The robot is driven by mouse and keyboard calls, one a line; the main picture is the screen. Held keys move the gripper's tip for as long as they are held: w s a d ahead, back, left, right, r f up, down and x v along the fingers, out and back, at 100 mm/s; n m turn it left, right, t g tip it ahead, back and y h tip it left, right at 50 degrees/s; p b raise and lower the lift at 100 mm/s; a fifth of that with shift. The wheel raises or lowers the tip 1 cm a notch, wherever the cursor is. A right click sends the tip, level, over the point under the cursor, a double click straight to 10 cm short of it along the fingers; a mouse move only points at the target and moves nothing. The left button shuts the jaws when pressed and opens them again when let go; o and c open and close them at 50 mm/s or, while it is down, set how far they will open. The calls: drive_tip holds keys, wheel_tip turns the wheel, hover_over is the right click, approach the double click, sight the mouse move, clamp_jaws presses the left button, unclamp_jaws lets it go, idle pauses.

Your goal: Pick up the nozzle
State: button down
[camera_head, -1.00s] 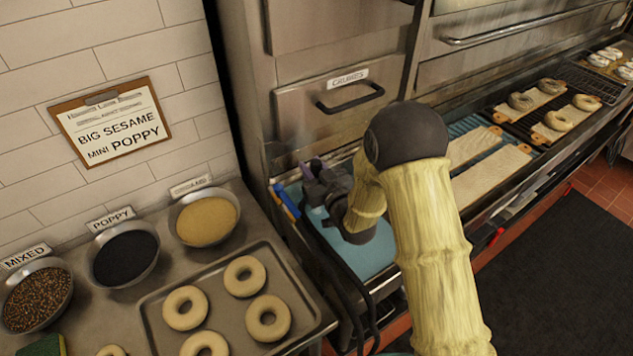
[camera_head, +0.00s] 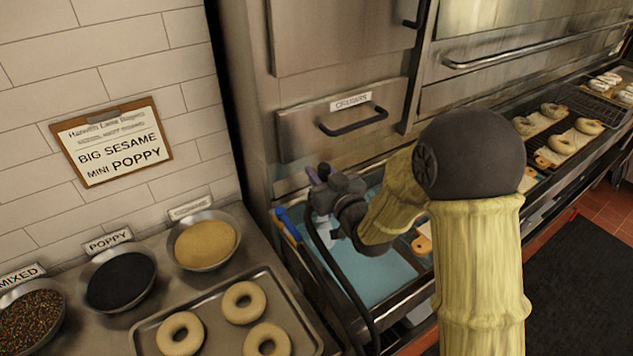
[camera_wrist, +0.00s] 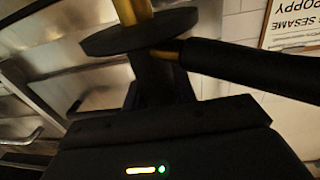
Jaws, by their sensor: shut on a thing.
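The nozzle shows in the wrist view as a dark round collar (camera_wrist: 140,32) with a brass stem above it. A thick black hose or handle with a brass end joins it from the right. My gripper (camera_wrist: 163,75) is shut on the nozzle just below the collar. In the head view my gripper (camera_head: 325,188) is in front of the oven, over the left end of the blue surface. The nozzle there is small and mostly hidden by the gripper. A black hose (camera_head: 338,272) hangs from it in a curve down the counter front.
A tray of bagels (camera_head: 205,318) and bowls of mixed seeds (camera_head: 28,318), poppy (camera_head: 120,280) and sesame (camera_head: 205,243) stand at left. A blue-handled tool (camera_head: 287,222) lies close left of my gripper. The crumbs drawer (camera_head: 335,125) is behind. My arm covers part of the boards at right.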

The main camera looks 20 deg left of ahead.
drive_tip(key=w+d+b+v, duration=0.1)
drive_tip(key=b+v, duration=1.3)
drive_tip(key=v, duration=0.3)
drive_tip(key=shift+s+d+b, duration=0.25)
drive_tip(key=shift+s+b, duration=0.05)
drive_tip(key=shift+s, duration=0.05)
drive_tip(key=shift+w+r, duration=0.1)
drive_tip(key=shift+w, duration=0.05)
drive_tip(key=shift+d, duration=0.1)
wheel_tip(320, 180, up, 2)
drive_tip(key=shift+r+p, duration=0.1)
drive_tip(key=shift+p, duration=0.8)
